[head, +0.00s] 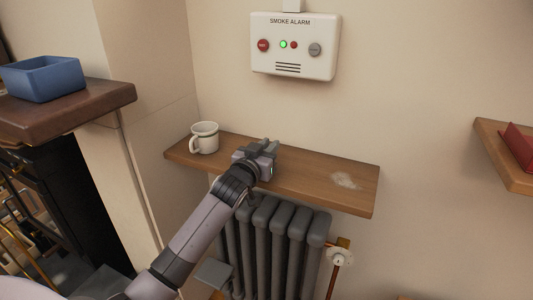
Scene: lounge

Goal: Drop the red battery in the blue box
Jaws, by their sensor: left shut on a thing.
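The blue box (43,79) is an open-topped tray on the dark wooden mantel at the upper left. My left gripper (270,147) is over the wooden wall shelf (310,185), just right of the white mug. It is well to the right of the blue box and lower in the picture. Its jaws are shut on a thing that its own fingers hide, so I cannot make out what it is. No red battery shows in the head view. My right gripper is not in view.
A white mug (204,138) stands close to the left gripper. A smoke alarm (294,48) hangs on the wall above. A pale patch (345,180) marks the shelf's right part. A grey radiator (270,240) is below. A red object (518,147) sits on another shelf at right.

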